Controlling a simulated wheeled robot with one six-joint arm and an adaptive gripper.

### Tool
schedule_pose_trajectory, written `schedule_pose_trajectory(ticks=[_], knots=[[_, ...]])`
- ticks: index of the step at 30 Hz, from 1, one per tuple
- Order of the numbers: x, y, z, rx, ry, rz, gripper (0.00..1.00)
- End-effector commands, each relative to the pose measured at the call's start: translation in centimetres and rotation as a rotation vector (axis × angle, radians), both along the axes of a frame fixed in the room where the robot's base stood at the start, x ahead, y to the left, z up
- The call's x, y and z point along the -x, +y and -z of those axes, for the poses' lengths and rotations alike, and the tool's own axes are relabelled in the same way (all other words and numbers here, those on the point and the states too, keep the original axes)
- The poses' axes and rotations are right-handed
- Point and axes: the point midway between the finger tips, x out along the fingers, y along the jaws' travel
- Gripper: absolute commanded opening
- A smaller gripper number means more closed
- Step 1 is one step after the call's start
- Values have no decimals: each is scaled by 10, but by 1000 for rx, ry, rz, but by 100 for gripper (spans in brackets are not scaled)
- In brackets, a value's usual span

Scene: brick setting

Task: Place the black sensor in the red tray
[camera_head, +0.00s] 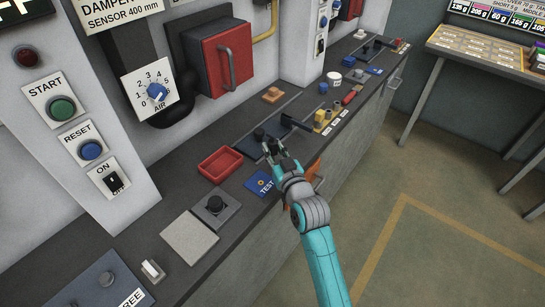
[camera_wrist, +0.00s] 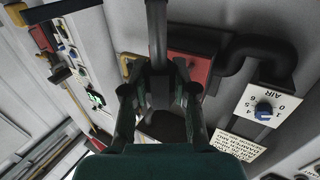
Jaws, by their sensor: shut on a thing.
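My gripper (camera_head: 267,143) is shut on the black sensor (camera_head: 259,134), a small dark piece at its fingertips, above the dark worktop. In the wrist view the sensor (camera_wrist: 157,35) is a dark upright shape held between the two fingers (camera_wrist: 158,82). The red tray (camera_head: 220,164) is a shallow rectangular tray on the worktop, left of my gripper in the head view and apart from it. It looks empty.
A blue TEST card (camera_head: 261,183) lies right of the tray. A grey plate with a black knob (camera_head: 214,204) and a pale square plate (camera_head: 188,238) lie nearer. An orange block (camera_head: 272,95) sits behind. A red wall box (camera_head: 217,60) juts out above the worktop.

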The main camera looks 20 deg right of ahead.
Motion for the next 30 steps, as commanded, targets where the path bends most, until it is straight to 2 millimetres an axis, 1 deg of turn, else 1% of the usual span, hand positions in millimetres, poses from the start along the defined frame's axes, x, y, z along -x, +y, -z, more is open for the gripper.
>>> schedule_pose_trajectory(ticks=[3, 6, 18, 19, 20, 21, 22, 30], knots=[[1, 0, 18, -2, 4, -1, 0], [0, 0, 29, 0, 3, 0, 0], [0, 0, 34, -1, 1, 0, 0], [0, 0, 34, -1, 1, 0, 32], [0, 0, 33, -1, 1, 0, 40], [0, 0, 33, -1, 1, 0, 50], [0, 0, 33, -1, 1, 0, 52], [0, 0, 33, -1, 1, 0, 52]])
